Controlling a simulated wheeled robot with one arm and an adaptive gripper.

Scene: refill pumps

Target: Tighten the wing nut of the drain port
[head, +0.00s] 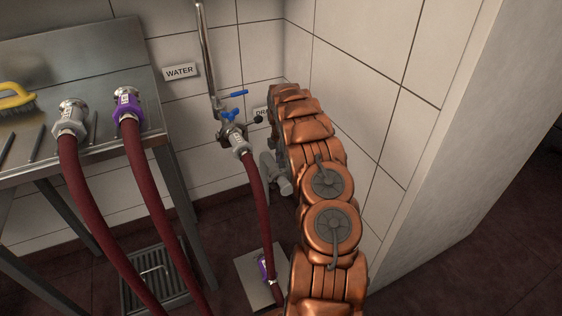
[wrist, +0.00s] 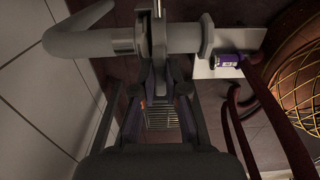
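In the wrist view the drain port is a grey horizontal pipe (wrist: 100,43) with a bent end at left and a flanged end at right. A clamp ring (wrist: 158,28) goes around its joint. My gripper (wrist: 158,78) comes from below, its dark fingertips close together at the underside of the clamp. They appear shut on the wing nut, which is mostly hidden between them. In the head view the grey drain port (head: 277,176) shows low on the wall beside my copper arm. The arm hides my gripper and part of the DRAIN label (head: 261,112) there.
A water valve (head: 233,130) with blue handles and a red hose hangs left of my arm. A steel table (head: 90,150) with two hose ends stands at left. A purple-collared hose end (head: 264,268) lies on a pale floor plate (head: 247,262). The wall is close at right.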

